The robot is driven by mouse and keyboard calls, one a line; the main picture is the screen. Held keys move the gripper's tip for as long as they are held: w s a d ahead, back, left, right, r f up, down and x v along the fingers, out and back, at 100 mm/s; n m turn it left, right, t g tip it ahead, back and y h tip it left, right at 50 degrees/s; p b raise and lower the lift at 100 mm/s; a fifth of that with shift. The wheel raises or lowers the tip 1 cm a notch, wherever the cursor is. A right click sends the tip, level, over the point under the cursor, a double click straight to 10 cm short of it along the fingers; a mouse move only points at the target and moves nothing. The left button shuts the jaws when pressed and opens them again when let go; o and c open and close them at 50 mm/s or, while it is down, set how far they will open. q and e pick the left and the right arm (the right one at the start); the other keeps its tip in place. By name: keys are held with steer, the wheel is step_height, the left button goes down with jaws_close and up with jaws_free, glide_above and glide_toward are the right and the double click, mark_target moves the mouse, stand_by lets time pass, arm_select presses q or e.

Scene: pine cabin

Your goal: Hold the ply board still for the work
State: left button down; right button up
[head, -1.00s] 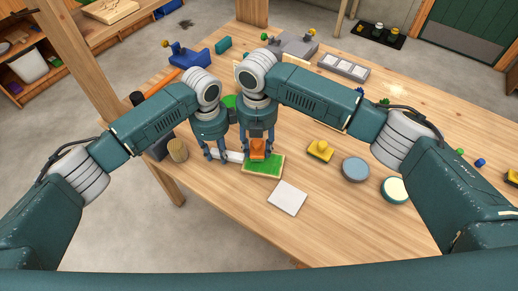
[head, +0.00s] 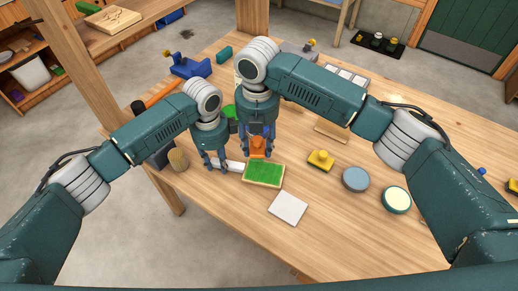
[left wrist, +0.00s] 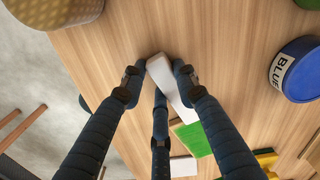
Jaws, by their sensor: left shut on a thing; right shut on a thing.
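The ply board, seen as a green-topped panel with pale edges (head: 263,174), lies flat on the bench; its corner also shows in the left wrist view (left wrist: 194,138). My left gripper (head: 217,166) is left of it, shut on a white bar (head: 236,166). In the left wrist view the bar (left wrist: 168,78) runs from the fingers toward the green panel; I cannot tell whether they are joined. My right gripper (head: 258,149) is shut on an orange block (head: 258,146) at the panel's far edge. The fingers hide part of the block.
A white square (head: 288,208) lies in front of the panel. A yellow block (head: 320,160), a grey-blue round tin (head: 355,179) and a pale-topped tin (head: 396,200) stand to the right. A brown cylinder (head: 178,159) is near the left bench edge. A blue vise (head: 190,65) is behind.

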arm_select(q)
steer(key=c, duration=1.2)
jaws_free()
step_height(320, 180, up, 12)
